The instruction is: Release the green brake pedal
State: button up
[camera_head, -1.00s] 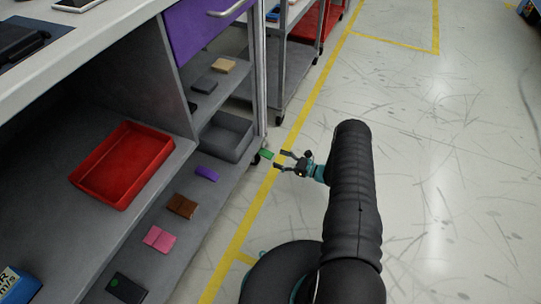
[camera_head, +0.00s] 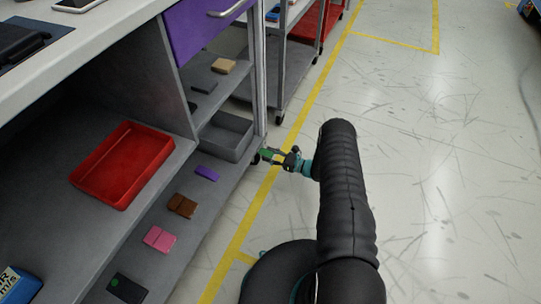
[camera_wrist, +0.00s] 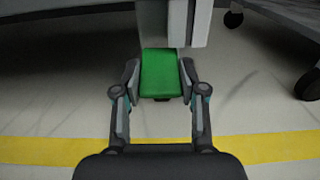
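The green brake pedal (camera_head: 268,153) sticks out low at the right end of the workbench's lower shelf. In the wrist view the green pedal (camera_wrist: 160,74) fills the middle, between the two fingers. My gripper (camera_head: 278,157) is at the pedal, with one finger on each side. In the wrist view the fingertips of my gripper (camera_wrist: 160,77) lie against the pedal's left and right edges, with no clear gap. The pedal's underside and mount are mostly hidden.
A grey bin (camera_head: 226,136) and a red tray (camera_head: 122,166) sit on the shelves at left. A caster wheel (camera_wrist: 309,84) shows at right in the wrist view. A yellow floor line (camera_head: 262,196) runs beside the bench. The floor to the right is clear.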

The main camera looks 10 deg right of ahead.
jog(key=shift+s+r, duration=0.1)
jog(key=shift+a+r+g+h+p, duration=0.1)
jog(key=shift+r+g+h+p, duration=0.55)
jog(key=shift+h, duration=0.35)
jog(key=shift+a+r+g+h, duration=0.1)
jog(key=shift+r+g+h, duration=0.25)
jog(key=shift+g+h, duration=0.5)
jog(key=shift+r+h+p, duration=0.1)
jog(key=shift+h+p, duration=0.2)
jog(key=shift+h, duration=0.15)
jog(key=shift+a+g, duration=0.1)
jog(key=shift+g, duration=0.2)
